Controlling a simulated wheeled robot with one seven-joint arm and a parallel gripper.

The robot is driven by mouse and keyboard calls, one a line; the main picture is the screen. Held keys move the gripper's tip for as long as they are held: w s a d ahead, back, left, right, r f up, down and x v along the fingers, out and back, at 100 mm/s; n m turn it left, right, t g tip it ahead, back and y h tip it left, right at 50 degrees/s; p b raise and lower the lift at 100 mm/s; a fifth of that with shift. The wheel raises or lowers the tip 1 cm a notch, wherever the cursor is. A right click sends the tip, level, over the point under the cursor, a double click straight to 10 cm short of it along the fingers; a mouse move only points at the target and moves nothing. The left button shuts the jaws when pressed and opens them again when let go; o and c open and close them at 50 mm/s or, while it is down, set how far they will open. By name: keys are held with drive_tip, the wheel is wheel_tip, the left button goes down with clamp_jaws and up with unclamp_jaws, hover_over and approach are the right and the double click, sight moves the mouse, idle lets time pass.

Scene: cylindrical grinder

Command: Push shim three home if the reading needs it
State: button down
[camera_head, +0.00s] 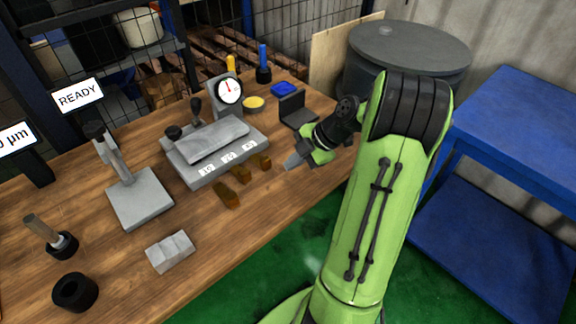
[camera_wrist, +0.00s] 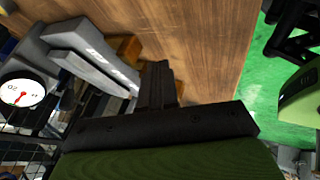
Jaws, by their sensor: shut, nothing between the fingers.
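A grey fixture block (camera_head: 196,178) with a grey slab on top sits on the wooden bench, with three white number labels on its front. Three brown wedge shims lie at its front: a left one (camera_head: 227,194), a middle one (camera_head: 241,172) and a right one (camera_head: 262,161), beside the rightmost label. The left one sticks out furthest. My gripper (camera_head: 290,163) is shut and empty, just right of the right shim and apart from it. In the wrist view, its fingers (camera_wrist: 158,85) are together, near a brown shim (camera_wrist: 128,47). A dial gauge (camera_head: 230,91) with a red needle stands behind the fixture.
A sign reads READY (camera_head: 78,95); another sign (camera_head: 14,139), cut off by the edge, ends in "0 µm". A grey stand (camera_head: 139,199), a stepped block (camera_head: 170,252) and a black angled holder (camera_head: 297,110) stand on the bench. Bare wood lies in front of the shims.

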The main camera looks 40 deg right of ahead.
drive_tip(key=p+v, duration=0.1)
drive_tip(key=v, duration=0.5)
drive_tip(key=shift+s+p, duration=0.2)
drive_tip(key=shift+p, duration=0.15)
